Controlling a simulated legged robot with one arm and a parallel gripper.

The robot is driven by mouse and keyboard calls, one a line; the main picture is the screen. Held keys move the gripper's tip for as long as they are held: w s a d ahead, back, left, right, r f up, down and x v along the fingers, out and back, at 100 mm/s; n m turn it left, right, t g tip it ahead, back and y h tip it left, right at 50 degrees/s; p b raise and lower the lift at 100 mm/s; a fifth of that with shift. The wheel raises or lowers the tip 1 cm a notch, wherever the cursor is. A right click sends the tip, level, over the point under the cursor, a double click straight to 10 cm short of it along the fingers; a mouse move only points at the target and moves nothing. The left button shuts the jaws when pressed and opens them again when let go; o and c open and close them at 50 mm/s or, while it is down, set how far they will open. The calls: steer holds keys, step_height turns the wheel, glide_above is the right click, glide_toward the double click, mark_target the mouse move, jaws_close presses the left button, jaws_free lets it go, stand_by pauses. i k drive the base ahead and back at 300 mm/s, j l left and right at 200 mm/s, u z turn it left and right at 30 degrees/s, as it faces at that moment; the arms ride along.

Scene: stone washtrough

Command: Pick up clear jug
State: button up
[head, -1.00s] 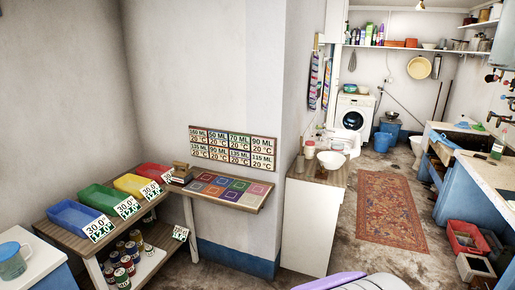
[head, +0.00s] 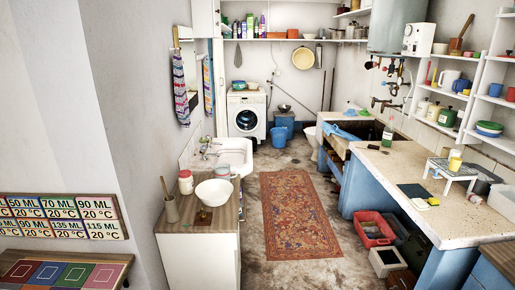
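I cannot make out a clear jug in the head view now. Several cups and jugs stand on the wall shelves at the right, among them a white jug (head: 448,77) and a blue mug (head: 461,86), but neither looks clear. My gripper is not in view.
A wooden-topped cabinet (head: 172,220) with a white bowl (head: 214,192) stands at the left centre. A long stone-topped counter (head: 400,165) runs along the right, with a red crate (head: 374,229) on the floor beside it. The patterned rug (head: 298,215) between them is clear.

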mark_target(226, 174)
steer(key=i+l+z, duration=0.1)
steer(key=i, duration=0.5)
steer(key=i+l+z, duration=0.15)
steer(key=i, duration=0.45)
steer(key=i+l+z, duration=0.1)
steer(key=i, duration=0.45)
steer(key=i+l+u, duration=0.1)
steer(key=i+u, duration=0.3)
steer(key=i+l+u, duration=0.2)
steer(key=u, duration=0.25)
steer(key=i+l+u, duration=0.55)
steer(key=l+u, duration=0.25)
steer(key=i+l+u, duration=0.2)
steer(key=l+u, duration=0.25)
steer(key=i+l+u, duration=0.1)
steer(key=l+u, duration=0.7)
steer(key=k+l+u, duration=0.1)
steer(key=l+u, duration=0.3)
steer(key=l, duration=0.2)
